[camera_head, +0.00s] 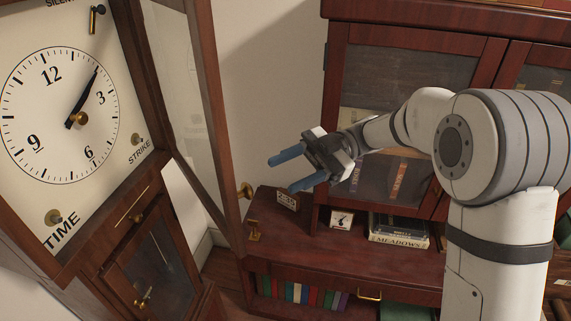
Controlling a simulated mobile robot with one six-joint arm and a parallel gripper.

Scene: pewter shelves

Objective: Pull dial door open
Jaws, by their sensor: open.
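The dial door (196,110) is a glazed door in a dark red wood frame on the tall clock at the left. It stands swung well out from the white clock dial (58,115), with its glass facing me at a slant. My gripper (296,170) is to the right of the door, a little above and right of the knob. Its two blue fingers are apart with nothing between them, and it does not appear to touch the door.
A wooden cabinet (334,250) with glass doors, books (400,230) and small cards stands behind and below my gripper. A lower clock door (158,255) with a brass knob is below the dial. Open space lies between door and cabinet front.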

